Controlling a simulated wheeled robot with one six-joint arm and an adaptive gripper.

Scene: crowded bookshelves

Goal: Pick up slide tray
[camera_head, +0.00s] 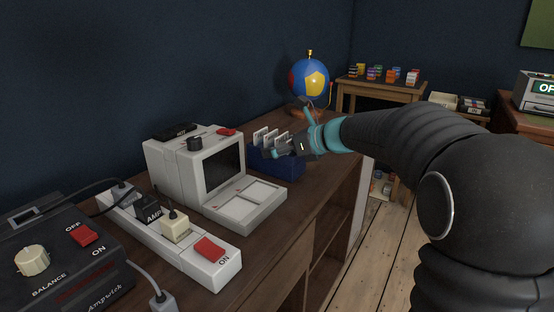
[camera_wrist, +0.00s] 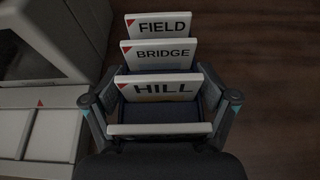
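The slide tray (camera_head: 277,167) is a dark blue box on the wooden counter, just right of the grey-white viewer. White slides stand upright in it. In the wrist view they read FIELD (camera_wrist: 158,26), BRIDGE (camera_wrist: 160,54) and HILL (camera_wrist: 158,88), with another white slide edge (camera_wrist: 160,129) nearest the camera. My gripper (camera_head: 291,138) is over the tray. In the wrist view my gripper (camera_wrist: 158,76) has its fingers spread, one on each side of the tray. I cannot tell whether they touch its walls, and the tray's lower part is hidden there.
The grey-white viewer (camera_head: 215,165) stands close on the tray's left. A power strip (camera_head: 170,235) and a dark amplifier box (camera_head: 55,255) lie nearer. A globe (camera_head: 309,78) stands behind the tray. The counter's open edge (camera_head: 318,200) is on the right.

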